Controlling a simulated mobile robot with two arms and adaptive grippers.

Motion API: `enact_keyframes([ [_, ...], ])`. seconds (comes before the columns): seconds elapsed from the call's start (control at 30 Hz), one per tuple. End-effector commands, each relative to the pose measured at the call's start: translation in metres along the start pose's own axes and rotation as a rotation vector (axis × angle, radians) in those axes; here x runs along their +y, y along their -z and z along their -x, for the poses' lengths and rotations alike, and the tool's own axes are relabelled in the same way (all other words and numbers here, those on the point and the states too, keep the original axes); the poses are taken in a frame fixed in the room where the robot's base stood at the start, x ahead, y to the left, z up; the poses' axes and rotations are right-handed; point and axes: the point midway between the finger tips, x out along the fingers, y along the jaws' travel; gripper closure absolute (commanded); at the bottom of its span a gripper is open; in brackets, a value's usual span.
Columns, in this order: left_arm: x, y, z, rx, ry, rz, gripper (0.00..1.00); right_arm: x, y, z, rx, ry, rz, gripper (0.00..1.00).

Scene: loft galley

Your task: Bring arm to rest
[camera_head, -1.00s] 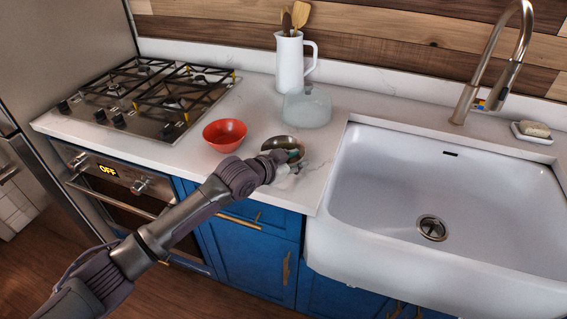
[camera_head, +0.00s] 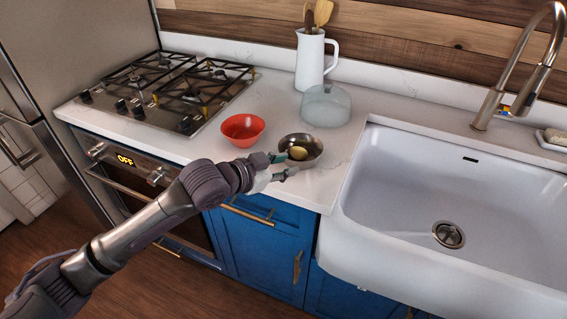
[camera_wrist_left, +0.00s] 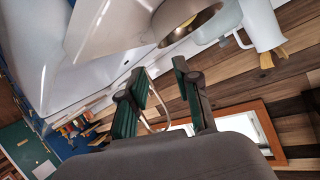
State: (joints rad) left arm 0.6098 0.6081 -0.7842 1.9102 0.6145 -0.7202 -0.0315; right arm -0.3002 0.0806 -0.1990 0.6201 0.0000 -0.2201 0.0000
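My left arm reaches in from the left in the head view. Its gripper (camera_head: 284,167) is at the front edge of the counter (camera_head: 318,190), just in front of a metal bowl (camera_head: 314,145). A small round yellow thing (camera_head: 298,153) lies in that bowl. In the left wrist view the gripper's two green-padded fingers (camera_wrist_left: 158,90) stand apart with nothing held between them. The metal bowl (camera_wrist_left: 190,22) shows beyond the fingertips there. My right gripper is in neither view.
A red bowl (camera_head: 243,130) stands left of the metal bowl, near the gas hob (camera_head: 165,92). A glass dome (camera_head: 326,106) and a white jug (camera_head: 310,62) with wooden utensils stand behind. The white sink (camera_head: 400,190) and faucet (camera_head: 490,105) are at the right. Open floor lies at lower left.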

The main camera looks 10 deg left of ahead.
Motion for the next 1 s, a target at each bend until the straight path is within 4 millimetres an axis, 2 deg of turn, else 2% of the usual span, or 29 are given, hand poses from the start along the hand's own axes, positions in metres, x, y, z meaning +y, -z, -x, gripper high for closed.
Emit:
enact_keyframes([
  [0.17, 0.0, 0.0, 0.0, 0.0, 0.0, 0.0, 0.68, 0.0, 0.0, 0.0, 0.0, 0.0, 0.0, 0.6],
  [0.27, 0.009, -0.006, 0.0, -0.012, -0.007, 0.012, 0.68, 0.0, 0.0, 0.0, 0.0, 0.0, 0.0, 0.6],
  [0.37, 0.034, -0.024, 0.005, -0.052, -0.018, 0.053, 0.68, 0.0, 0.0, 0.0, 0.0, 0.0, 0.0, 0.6],
  [0.47, 0.067, -0.054, 0.019, -0.127, -0.017, 0.128, 0.68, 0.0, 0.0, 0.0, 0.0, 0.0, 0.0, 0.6],
  [0.6, 0.104, -0.108, 0.059, -0.288, 0.03, 0.27, 0.68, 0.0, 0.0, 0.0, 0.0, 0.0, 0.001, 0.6],
  [0.7, 0.122, -0.147, 0.093, -0.417, 0.078, 0.366, 0.68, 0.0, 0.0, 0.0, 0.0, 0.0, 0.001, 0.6],
  [0.8, 0.135, -0.178, 0.126, -0.53, 0.121, 0.442, 0.68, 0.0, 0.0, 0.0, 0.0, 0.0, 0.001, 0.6],
  [1.0, 0.156, -0.221, 0.18, -0.71, 0.188, 0.552, 0.68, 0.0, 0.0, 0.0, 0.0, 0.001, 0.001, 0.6],
])
